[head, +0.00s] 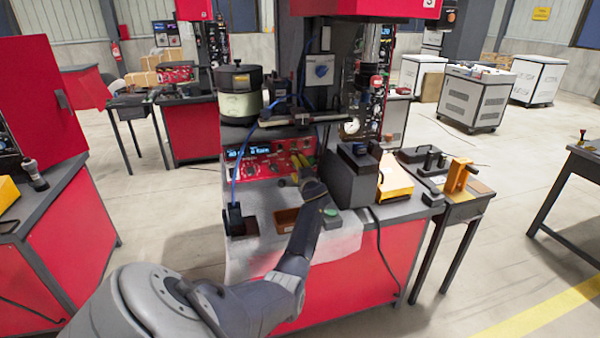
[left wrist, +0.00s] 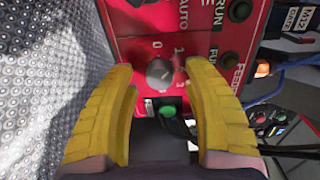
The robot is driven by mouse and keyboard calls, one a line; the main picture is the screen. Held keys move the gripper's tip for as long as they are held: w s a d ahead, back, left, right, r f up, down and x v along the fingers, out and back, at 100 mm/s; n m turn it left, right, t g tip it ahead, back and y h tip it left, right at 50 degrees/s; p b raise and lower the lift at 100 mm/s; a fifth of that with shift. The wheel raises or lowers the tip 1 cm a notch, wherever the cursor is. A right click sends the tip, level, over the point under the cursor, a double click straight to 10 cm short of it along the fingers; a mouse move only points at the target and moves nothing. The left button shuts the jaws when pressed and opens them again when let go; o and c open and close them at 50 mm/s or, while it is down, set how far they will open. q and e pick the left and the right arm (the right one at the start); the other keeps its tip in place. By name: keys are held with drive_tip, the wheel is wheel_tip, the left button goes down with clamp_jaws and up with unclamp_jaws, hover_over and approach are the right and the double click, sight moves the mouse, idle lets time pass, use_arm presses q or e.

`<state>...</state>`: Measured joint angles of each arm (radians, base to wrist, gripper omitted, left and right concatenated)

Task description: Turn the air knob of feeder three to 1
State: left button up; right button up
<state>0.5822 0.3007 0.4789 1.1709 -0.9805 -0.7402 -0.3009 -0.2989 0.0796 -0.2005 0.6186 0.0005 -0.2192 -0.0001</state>
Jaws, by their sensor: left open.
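The air knob (left wrist: 160,73) is a small dark round knob on the red control panel (left wrist: 128,30) in the left wrist view. White marks 0 and 1 are printed around it. I cannot tell which mark it points to. My left gripper (left wrist: 168,108) is open, with one yellow finger on each side below the knob; I see no clear contact. In the head view my left gripper (head: 303,172) is in front of the feeder's red panel (head: 262,162) with its blue display. The gripper and wrist hide the panel's right part there.
A green button (left wrist: 167,111) shows between the fingers. In the head view a feeder bowl (head: 240,95) stands above the panel, with a blue hose beside it. A brown tray (head: 285,219) lies on the grey worktop below. A dark box (head: 350,178) stands close right of my wrist.

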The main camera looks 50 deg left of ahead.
use_arm(q)
drive_tip(key=v, duration=1.1)
drive_tip(key=shift+d, duration=0.4)
drive_tip(key=shift+s, duration=0.15)
